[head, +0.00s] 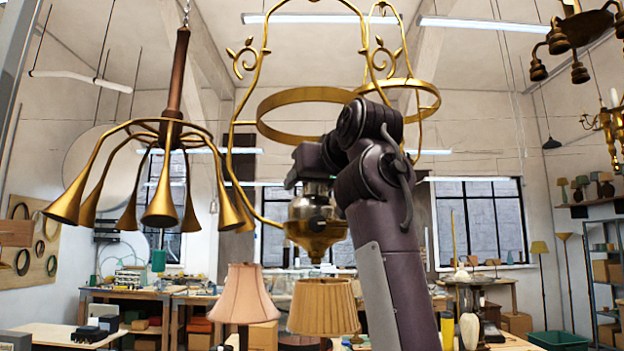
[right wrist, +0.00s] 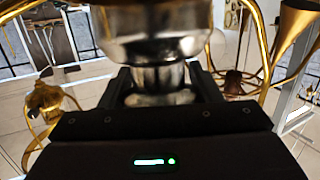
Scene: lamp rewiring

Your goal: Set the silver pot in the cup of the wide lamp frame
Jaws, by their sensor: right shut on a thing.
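The silver pot (head: 314,188) is in my right gripper (head: 310,164), in the middle of the head view. In the right wrist view the jaws (right wrist: 155,88) are shut on the narrow neck of the pot (right wrist: 155,45). The wide lamp frame (head: 309,95) is brass, with a big ring and curling side arms, and hangs around my gripper. Its brass cup (head: 314,233) is directly under the pot. The pot's lower end meets the cup's rim in the picture; I cannot tell whether it rests in it. My left gripper is out of view.
A second, smaller brass frame (head: 425,92) hangs behind to the right. A brass chandelier with horn-shaped arms (head: 160,205) hangs close on the left. A pink lampshade (head: 243,293) and a pleated tan lampshade (head: 323,306) stand below. Workbenches line the back.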

